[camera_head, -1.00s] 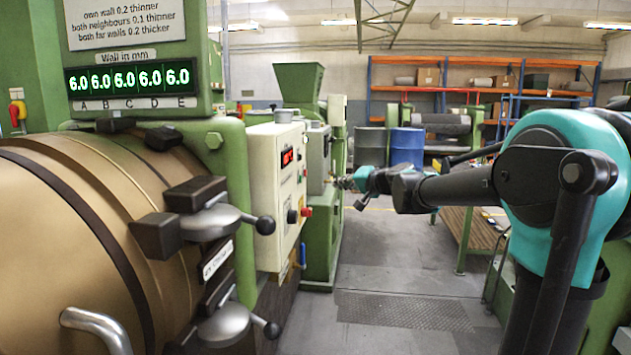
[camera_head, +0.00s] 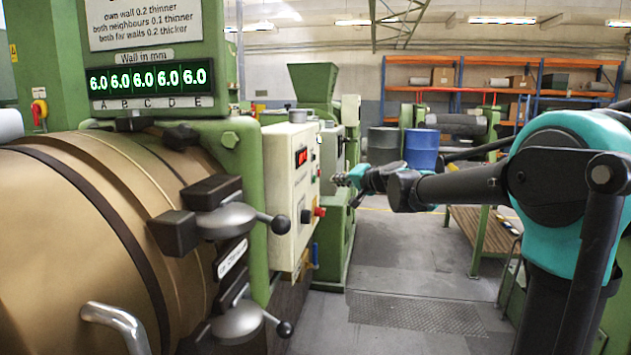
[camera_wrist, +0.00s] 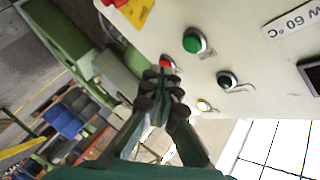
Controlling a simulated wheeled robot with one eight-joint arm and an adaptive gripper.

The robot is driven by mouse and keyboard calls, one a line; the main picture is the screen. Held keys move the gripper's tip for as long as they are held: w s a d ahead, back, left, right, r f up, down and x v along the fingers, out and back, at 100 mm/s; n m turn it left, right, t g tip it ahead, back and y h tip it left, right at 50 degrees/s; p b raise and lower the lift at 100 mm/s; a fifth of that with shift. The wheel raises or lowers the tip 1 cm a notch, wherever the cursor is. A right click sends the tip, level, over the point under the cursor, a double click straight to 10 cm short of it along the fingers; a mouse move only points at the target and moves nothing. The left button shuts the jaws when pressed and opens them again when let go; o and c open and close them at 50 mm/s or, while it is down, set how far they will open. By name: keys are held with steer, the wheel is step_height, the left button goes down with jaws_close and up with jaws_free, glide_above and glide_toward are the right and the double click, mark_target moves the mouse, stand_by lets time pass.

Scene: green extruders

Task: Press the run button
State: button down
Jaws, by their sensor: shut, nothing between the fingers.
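My gripper (camera_head: 342,179) is just right of the box in the head view. In the wrist view my gripper (camera_wrist: 165,77) is shut and empty, its fingertips overlapping the lower edge of the red button, below and left of the green one. I cannot tell whether they touch the panel.
A large tan cylinder (camera_head: 100,240) with clamps and ball-ended levers fills the left. A green wall-thickness display unit (camera_head: 150,80) rises above it. Blue drums (camera_head: 421,148) and orange shelving (camera_head: 445,88) stand behind. The grey floor (camera_head: 400,280) between machine and bench is open.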

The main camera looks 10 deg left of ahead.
steer(key=shift+a, duration=1.7)
steer(key=shift+a, duration=0.15)
steer(key=shift+a, duration=0.3)
steer(key=shift+w+a, duration=0.1)
steer(key=shift+a, duration=0.3)
stand_by(0.7)
steer(key=shift+d, duration=0.8)
steer(key=shift+d, duration=0.1)
steer(key=d, duration=0.4)
steer(key=shift+d, duration=0.4)
